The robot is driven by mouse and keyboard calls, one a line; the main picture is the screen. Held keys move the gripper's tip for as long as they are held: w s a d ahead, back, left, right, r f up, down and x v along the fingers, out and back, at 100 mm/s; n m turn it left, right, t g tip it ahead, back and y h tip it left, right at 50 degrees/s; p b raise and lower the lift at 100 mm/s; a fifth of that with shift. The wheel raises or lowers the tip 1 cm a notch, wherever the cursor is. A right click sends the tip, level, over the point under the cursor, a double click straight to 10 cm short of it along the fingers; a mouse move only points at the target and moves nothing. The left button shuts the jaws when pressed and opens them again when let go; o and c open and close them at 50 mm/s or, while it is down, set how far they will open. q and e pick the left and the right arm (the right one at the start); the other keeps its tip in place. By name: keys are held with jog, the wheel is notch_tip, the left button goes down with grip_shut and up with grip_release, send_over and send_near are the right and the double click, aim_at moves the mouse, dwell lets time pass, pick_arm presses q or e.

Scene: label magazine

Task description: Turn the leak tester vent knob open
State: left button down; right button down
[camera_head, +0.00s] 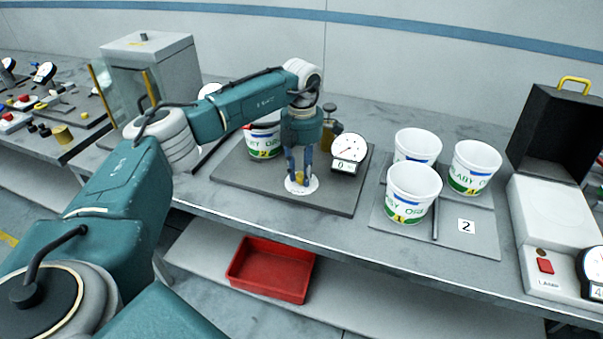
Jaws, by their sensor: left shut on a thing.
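The leak tester's dark base plate (340,200) lies on the bench in the middle of the view. A white dial gauge (348,149) with a small display stands on it at the right. The vent knob (299,178), a small yellow part over a white round disc, is at the plate's front. My left gripper (299,174) points straight down and is shut on the knob. Its fingers cover most of the knob, so the knob's angle cannot be told. A white printed cup (263,144) is partly hidden behind my left arm. My right gripper is out of view.
Several white cups (413,190) stand on a grey tray (470,240) marked 2, to the right. An open black-lidded box (556,130) is at the far right. A glass-sided cabinet (150,65) stands behind my left arm. A red bin (270,270) sits on the lower shelf.

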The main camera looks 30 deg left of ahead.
pick_arm(q)
jog(key=shift+w+r+m, duration=0.25)
jog(key=shift+r+m, duration=0.05)
jog(key=shift+m, duration=0.7)
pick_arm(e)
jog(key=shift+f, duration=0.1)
pick_arm(q)
jog(key=c, duration=1.4)
grip_release()
jog(key=shift+s+f, duration=0.1)
notch_tip(320, 180, up, 12)
